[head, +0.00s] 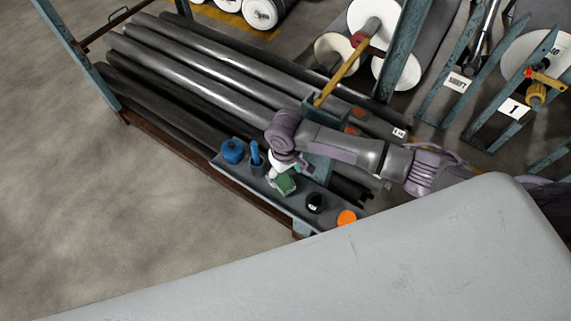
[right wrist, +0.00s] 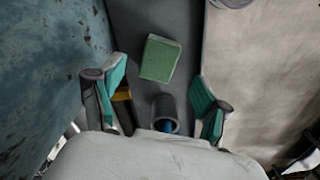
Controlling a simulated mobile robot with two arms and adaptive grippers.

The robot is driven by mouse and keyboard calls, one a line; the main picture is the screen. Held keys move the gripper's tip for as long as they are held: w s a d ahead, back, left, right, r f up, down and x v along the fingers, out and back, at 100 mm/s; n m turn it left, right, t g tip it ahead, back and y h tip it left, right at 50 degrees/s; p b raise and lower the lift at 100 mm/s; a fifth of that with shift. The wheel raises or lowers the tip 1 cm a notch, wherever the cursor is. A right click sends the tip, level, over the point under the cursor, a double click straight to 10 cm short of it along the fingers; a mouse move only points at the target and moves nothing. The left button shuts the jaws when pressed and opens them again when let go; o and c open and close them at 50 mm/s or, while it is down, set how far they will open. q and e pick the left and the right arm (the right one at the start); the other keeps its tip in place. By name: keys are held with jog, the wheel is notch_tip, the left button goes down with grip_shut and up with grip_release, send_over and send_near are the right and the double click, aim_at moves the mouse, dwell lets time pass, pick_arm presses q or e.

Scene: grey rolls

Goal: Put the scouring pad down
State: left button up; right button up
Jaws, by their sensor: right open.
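The scouring pad is a green rectangular block (right wrist: 160,58). In the right wrist view it lies on a dark grey narrow shelf (right wrist: 207,20), beyond my fingertips and clear of them. My right gripper (right wrist: 157,80) is open, with its two teal-padded fingers spread wide and nothing between them. In the head view my right gripper (head: 281,168) is low over the shelf at the front of the rack, with green showing just below it. The gripper partly hides that spot. My left gripper is not in view.
The shelf also holds a blue item (head: 232,151), a holder with a blue handle (head: 256,155), a black round item (head: 315,203) and an orange one (head: 347,217). Long grey rolls (head: 200,70) lie in the rack behind. A large pale surface (head: 380,260) fills the foreground.

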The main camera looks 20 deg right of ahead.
aim_at(286, 184)
notch_tip(286, 184, up, 6)
jog(key=shift+b, duration=0.3)
jog(key=shift+s, duration=0.1)
dwell(0.4)
